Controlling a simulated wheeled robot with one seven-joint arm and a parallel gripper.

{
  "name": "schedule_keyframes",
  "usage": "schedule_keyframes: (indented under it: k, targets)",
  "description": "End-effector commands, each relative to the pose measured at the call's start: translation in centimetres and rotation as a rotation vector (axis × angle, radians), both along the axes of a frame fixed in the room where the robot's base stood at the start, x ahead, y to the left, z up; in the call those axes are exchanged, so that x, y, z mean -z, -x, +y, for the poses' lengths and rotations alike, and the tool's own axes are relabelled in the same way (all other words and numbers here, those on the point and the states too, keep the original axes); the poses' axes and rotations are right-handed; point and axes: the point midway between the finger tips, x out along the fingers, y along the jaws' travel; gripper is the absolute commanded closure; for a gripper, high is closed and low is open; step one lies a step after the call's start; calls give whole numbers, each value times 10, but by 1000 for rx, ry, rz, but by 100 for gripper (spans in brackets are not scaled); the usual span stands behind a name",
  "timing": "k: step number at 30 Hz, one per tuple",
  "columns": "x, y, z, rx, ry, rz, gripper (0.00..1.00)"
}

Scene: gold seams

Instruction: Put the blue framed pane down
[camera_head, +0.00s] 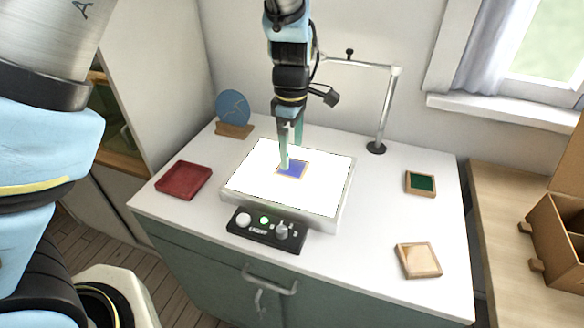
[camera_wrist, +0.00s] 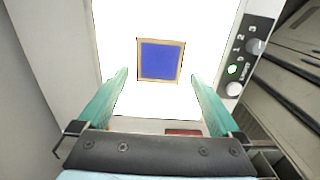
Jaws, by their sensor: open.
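The blue framed pane (camera_head: 291,170), a blue square in a thin wooden frame, lies flat on the lit white light panel (camera_head: 318,189). In the wrist view the blue pane (camera_wrist: 161,60) shows whole, with bright panel all around it. My gripper (camera_head: 290,160) is over the pane in the head view and hides a part of its left side. In the wrist view my gripper's teal fingers (camera_wrist: 159,88) are spread wide, with nothing held between them. I cannot tell exactly how high the fingertips are above the panel.
A control box (camera_head: 265,230) sits at the panel's front. A red tray (camera_head: 184,180) lies left, a blue disc on a stand (camera_head: 234,112) behind. A green framed pane (camera_head: 420,183) and a pale framed pane (camera_head: 418,261) lie right. A metal post (camera_head: 386,110) rises behind.

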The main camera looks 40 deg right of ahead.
Motion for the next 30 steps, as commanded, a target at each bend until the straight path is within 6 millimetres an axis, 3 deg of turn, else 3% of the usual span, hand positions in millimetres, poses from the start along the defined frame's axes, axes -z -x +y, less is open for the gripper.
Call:
schedule_keyframes:
  k: [9,19,30]
  targets:
    - [41,0,0,1,-5,2,0]
    - [49,0,-1,0,-1,0,0]
    - [48,0,-1,1,-1,0,42]
